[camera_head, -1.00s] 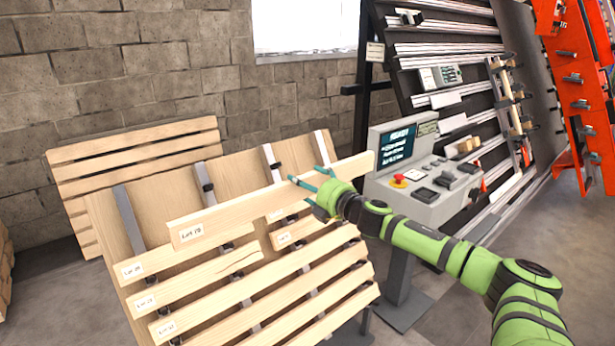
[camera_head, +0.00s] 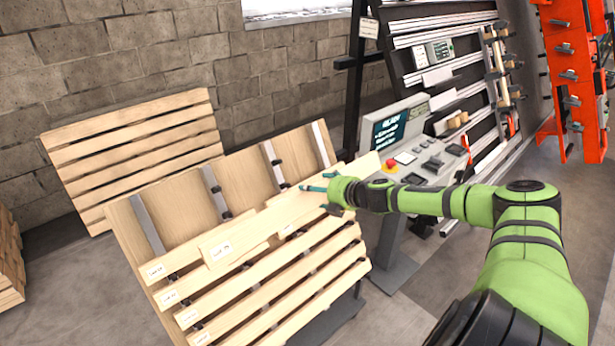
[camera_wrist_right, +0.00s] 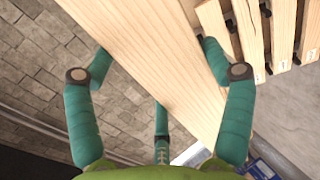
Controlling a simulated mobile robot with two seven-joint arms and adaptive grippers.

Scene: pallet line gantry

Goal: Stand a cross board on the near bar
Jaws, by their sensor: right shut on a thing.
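My right gripper (camera_head: 318,188) is shut on a pale wooden board (camera_head: 262,224), which has a paper label near its left end. The board is held lengthwise, sloping up to the right, in front of the slatted rack's upper part. In the right wrist view the teal fingers (camera_wrist_right: 155,72) close around the wide board (camera_wrist_right: 150,45), with fingers on both sides. Whether the board touches the rack's boards behind it I cannot tell. My left gripper is out of view. I cannot tell which bar is the near bar.
The tilted rack (camera_head: 240,170) carries several labelled boards (camera_head: 270,290). A control console (camera_head: 435,165) with a lit screen stands right of it. Behind the console is a black frame with metal rails (camera_head: 440,75). An orange frame (camera_head: 570,80) stands at far right, a slatted pallet (camera_head: 130,145) at the wall.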

